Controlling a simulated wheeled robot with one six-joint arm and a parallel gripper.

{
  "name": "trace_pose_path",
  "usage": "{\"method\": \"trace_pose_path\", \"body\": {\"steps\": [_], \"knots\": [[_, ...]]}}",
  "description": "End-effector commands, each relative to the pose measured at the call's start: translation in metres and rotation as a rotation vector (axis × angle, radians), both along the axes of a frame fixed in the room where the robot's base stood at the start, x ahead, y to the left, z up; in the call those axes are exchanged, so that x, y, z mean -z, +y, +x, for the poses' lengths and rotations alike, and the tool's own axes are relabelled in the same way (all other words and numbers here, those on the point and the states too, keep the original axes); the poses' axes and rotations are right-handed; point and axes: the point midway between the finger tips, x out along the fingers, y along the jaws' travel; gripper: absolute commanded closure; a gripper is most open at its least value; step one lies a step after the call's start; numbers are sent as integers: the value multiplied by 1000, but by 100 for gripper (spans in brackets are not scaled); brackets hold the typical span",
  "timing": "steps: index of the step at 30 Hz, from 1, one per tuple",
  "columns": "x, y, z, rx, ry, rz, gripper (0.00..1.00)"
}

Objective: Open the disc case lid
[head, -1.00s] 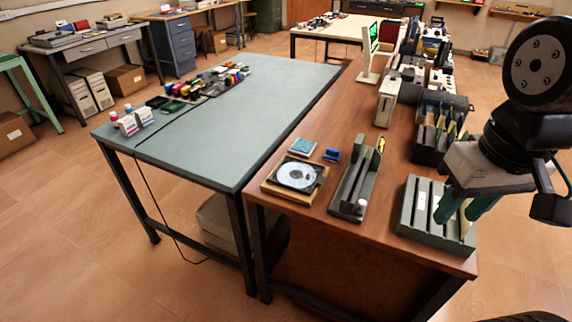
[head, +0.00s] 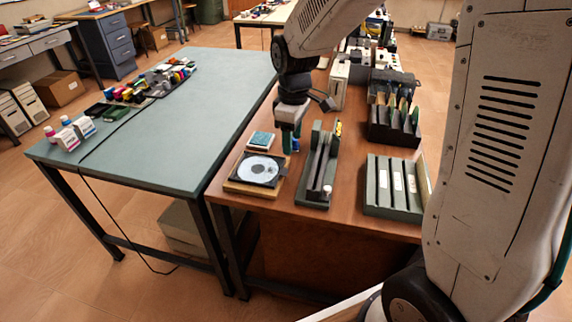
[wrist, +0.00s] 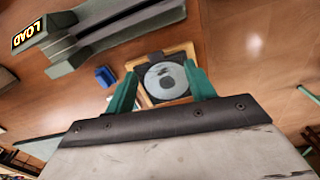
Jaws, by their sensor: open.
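The disc case (head: 258,170) lies flat on a wooden base at the front left of the brown table, with a silvery disc visible in it. I cannot tell from these frames how its clear lid sits. In the wrist view the case (wrist: 166,96) shows beyond and between my green fingertips. My gripper (head: 290,140) points down above the table, just behind and to the right of the case. In the wrist view my gripper (wrist: 163,90) is open, with nothing between its fingers.
A grey-green slotted stand (head: 318,170) with a LOAD sign (wrist: 27,33) stands right of the case. A teal square case (head: 260,140) lies behind it, and a small blue block (wrist: 106,76) is close by. A grey-green rack (head: 392,188) stands farther right. The green table (head: 160,120) at left is mostly clear.

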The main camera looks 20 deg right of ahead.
Motion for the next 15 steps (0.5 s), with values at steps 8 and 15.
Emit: {"method": "trace_pose_path", "body": {"steps": [8, 15], "knots": [[42, 6, 29, -112, 16, -1, 45], [76, 6, 30, -116, 18, -1, 45]]}}
